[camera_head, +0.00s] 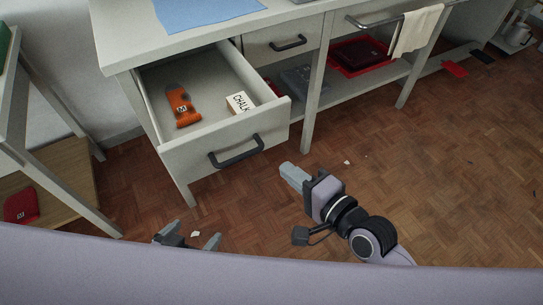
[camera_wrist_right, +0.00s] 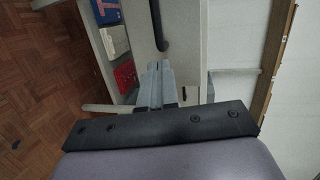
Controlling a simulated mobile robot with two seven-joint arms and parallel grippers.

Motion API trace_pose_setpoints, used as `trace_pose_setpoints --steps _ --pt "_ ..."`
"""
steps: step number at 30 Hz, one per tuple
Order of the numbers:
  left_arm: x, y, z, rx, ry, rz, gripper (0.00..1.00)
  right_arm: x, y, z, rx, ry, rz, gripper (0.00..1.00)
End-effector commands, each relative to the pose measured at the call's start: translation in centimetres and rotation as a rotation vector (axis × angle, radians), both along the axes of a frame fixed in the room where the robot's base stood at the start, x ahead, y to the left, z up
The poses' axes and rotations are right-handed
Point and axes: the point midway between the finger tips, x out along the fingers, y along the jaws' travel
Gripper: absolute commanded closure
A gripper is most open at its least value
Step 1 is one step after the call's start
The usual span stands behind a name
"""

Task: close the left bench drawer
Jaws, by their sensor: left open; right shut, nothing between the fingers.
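The left bench drawer (camera_head: 185,161) is pulled well out from the pale bench in the head view. Its front carries a dark bar handle (camera_head: 237,153). Inside lie an orange object (camera_head: 181,106) and a white box marked CHALK (camera_head: 239,102). My right gripper (camera_head: 284,169) is shut and empty, to the right of the drawer front and apart from it in the head view. Its closed fingers (camera_wrist_right: 160,73) show in the right wrist view, near a dark bar handle on a pale panel. My left gripper (camera_head: 190,239) is open and empty, below the drawer front in the picture and partly hidden.
A second drawer (camera_head: 283,41) beside it is shut. A bench leg (camera_head: 313,90) stands right of the open drawer. A low shelf holds a red tray (camera_head: 377,66). A rack (camera_head: 62,172) stands at left. The parquet floor (camera_head: 420,170) at right is mostly clear.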

Motion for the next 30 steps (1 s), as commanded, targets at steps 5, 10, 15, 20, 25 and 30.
trace_pose_setpoints --steps 5,10,15,20,25,30 --pt "0.1 0.0 -0.3 -0.002 0.000 0.000 0.01 2.4 2.4 -0.7 0.001 -0.001 0.000 1.00" --pt "0.1 -0.1 -0.5 -0.004 0.000 -0.001 0.01 3.9 3.9 -1.2 0.000 -0.001 0.000 1.00" --pt "0.1 -0.2 -0.6 -0.007 0.001 -0.002 0.01 4.7 4.6 -1.4 -0.002 -0.002 -0.001 1.00" --pt "0.1 -0.3 -0.6 -0.007 0.002 -0.003 0.01 4.8 4.7 -1.4 -0.002 -0.002 -0.001 1.00" --pt "0.1 -0.3 -0.5 -0.008 0.003 -0.004 0.01 4.8 4.7 -1.4 -0.001 -0.001 -0.001 1.00" --pt "0.1 -0.3 -0.5 -0.008 0.003 -0.004 0.01 4.9 4.8 -1.4 -0.001 -0.001 -0.001 1.00"
